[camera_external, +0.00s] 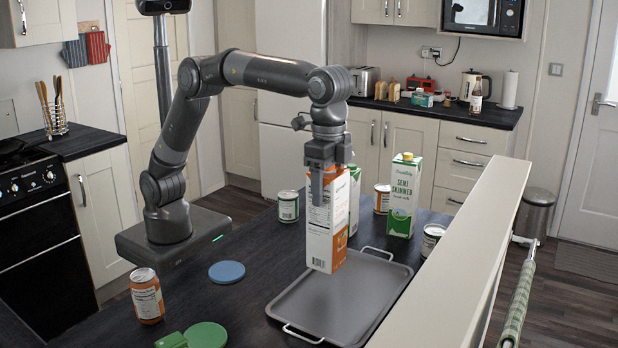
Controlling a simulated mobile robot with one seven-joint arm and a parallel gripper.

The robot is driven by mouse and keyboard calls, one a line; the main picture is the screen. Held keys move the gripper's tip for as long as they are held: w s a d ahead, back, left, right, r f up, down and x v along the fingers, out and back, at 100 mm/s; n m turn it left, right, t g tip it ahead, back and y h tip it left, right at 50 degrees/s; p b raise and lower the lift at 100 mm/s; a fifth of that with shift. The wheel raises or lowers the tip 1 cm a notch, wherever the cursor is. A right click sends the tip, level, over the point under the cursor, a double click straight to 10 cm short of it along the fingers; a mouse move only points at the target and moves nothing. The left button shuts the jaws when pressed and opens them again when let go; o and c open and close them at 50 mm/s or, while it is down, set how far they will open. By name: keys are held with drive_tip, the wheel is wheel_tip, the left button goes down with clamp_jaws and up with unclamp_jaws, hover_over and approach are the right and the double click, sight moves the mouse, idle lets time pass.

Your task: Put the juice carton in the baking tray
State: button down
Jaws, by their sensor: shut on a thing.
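The juice carton (320,235) is tall, white and orange, and upright in the middle of the view. My gripper (326,185) points down and is shut on its upper part. The dark grey baking tray (345,305) with light metal handles lies on the dark counter. The carton's lower end shows over the tray's back left part. I cannot tell for sure whether its base touches the tray or hangs just above it. The carton hides part of the tray's far left edge.
A green and white milk carton (404,196) stands behind the tray, with another partly hidden behind the juice carton. Cans (288,206) stand around, one (146,296) at the front left. A blue disc (227,272) and a green one (206,336) lie left of the tray. A raised ledge (470,250) runs along the right.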

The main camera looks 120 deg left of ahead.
sight(343, 170)
drive_tip(key=w+a+f, duration=0.2)
drive_tip(key=a, duration=0.1)
drive_tip(key=shift+f, duration=1.95)
drive_tip(key=shift+c, duration=1.6)
unclamp_jaws()
drive_tip(key=shift+f, duration=0.25)
wheel_tip(343, 170, up, 12)
drive_tip(key=shift+f, duration=0.25)
drive_tip(key=shift+r, duration=0.45)
drive_tip(key=shift+s, duration=0.1)
